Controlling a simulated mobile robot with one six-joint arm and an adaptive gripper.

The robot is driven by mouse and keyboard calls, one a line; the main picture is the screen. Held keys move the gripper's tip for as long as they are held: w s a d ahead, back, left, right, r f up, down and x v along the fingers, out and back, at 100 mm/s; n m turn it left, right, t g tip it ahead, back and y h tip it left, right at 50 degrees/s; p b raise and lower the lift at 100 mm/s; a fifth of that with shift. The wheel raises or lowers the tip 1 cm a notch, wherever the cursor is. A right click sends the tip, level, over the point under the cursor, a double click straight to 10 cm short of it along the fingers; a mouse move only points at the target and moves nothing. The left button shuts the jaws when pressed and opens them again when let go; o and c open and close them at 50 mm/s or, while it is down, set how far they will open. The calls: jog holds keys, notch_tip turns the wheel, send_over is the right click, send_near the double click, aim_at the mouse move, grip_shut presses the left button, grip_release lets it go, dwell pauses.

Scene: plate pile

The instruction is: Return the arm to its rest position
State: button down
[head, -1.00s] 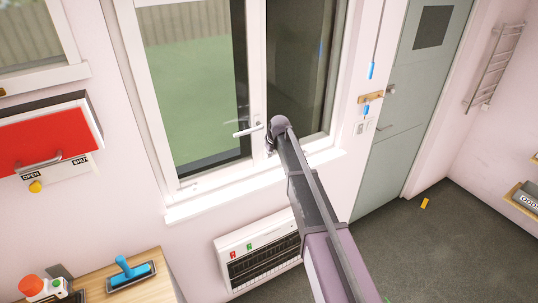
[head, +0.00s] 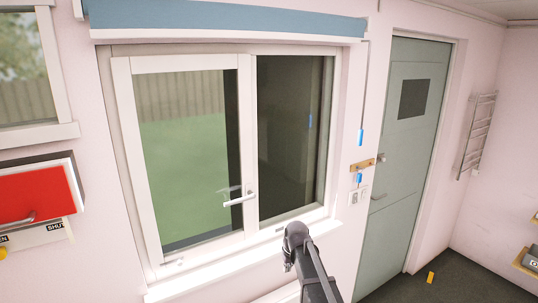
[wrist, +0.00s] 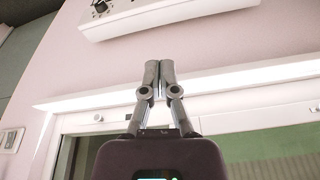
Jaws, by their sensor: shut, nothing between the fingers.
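My gripper (wrist: 160,66) is shut with its two fingertips together and nothing between them. In the wrist view it points at the pink wall just past the white window sill (wrist: 245,94), which looks turned over in that view. In the head view my arm reaches up from the bottom edge, and its end is in front of the sill (head: 225,262), below and right of the white window handle (head: 240,199). The gripper's fingers are mostly hidden there. The gripper is apart from the handle.
A white panel heater (wrist: 150,14) with a knob is on the wall near the gripper. A grey-green door (head: 402,150), a towel rail (head: 477,135) and a hanging cord with a blue pull (head: 360,137) are to the right. A red cabinet (head: 38,195) is at left.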

jog(key=s+d+f+m+b, duration=0.1)
jog(key=s+d+f+b, duration=0.2)
jog(key=s, duration=0.4)
jog(key=s+d+f+m+g+b, duration=0.1)
jog(key=s+d+f+b, duration=0.3)
jog(key=s, duration=0.4)
jog(key=s+d+f+m+g+h+b, duration=0.1)
jog(key=s+d+f+m+b, duration=0.1)
jog(key=s, duration=0.5)
notch_tip(320, 180, down, 4)
jog(key=shift+s+d+r+b, duration=0.15)
jog(key=shift+s+d+b, duration=0.2)
jog(key=shift+d+b, duration=0.5)
